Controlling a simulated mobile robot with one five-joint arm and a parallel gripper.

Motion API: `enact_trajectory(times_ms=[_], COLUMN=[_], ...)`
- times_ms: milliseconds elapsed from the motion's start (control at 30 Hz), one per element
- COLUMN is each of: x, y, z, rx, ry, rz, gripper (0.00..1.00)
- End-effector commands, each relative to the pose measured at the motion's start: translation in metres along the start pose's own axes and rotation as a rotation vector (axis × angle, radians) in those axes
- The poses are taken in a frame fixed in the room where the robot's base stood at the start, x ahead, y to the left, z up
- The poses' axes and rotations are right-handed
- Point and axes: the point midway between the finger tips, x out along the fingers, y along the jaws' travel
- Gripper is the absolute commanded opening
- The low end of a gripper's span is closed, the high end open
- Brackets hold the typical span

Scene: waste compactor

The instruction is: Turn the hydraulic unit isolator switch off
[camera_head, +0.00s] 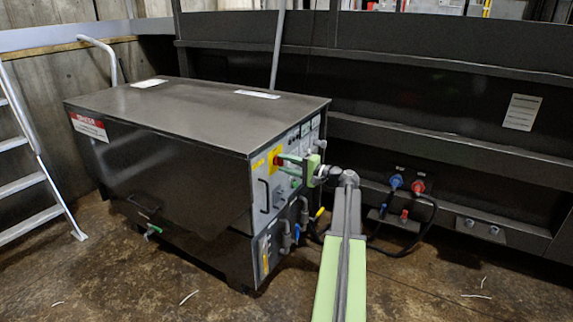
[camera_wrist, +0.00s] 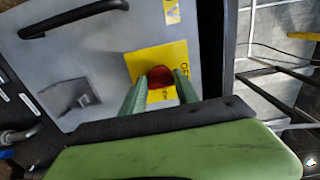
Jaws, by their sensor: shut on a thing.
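The isolator switch is a red knob (camera_wrist: 160,82) on a yellow plate (camera_wrist: 142,61), on the grey control panel of the hydraulic unit (camera_head: 155,125). In the wrist view my gripper (camera_wrist: 158,88) has its two green fingers on either side of the red knob, shut on it. The fingers partly cover the knob's sides, and its exact turn angle is hard to read. In the head view my gripper (camera_head: 282,163) reaches the panel from the right, and a bit of the red knob shows at its tips.
A black handle (camera_wrist: 75,20) and a dark square part (camera_wrist: 70,100) sit on the panel near the knob. Blue (camera_head: 396,182) and red (camera_head: 418,186) hose couplings stand to the right of my arm. A ladder (camera_head: 35,160) stands at the left. Open floor lies in front of the unit.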

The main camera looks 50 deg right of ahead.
Motion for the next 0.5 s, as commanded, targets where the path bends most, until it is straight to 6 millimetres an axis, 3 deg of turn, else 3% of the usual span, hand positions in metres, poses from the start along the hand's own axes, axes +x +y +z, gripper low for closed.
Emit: enact_trajectory(times_ms=[267,300,467,500], x=[-0.0008,-0.0008,-0.0004,-0.0003], y=[0.0006,0.0006,0.0004,0.0003], z=[-0.0006,-0.0006,-0.0002,-0.0002], rx=[-0.003,-0.002,-0.001,-0.001], ry=[0.002,0.002,0.001,0.001], rz=[0.002,0.002,0.001,0.001], gripper=[0.00,0.38,0.58,0.58])
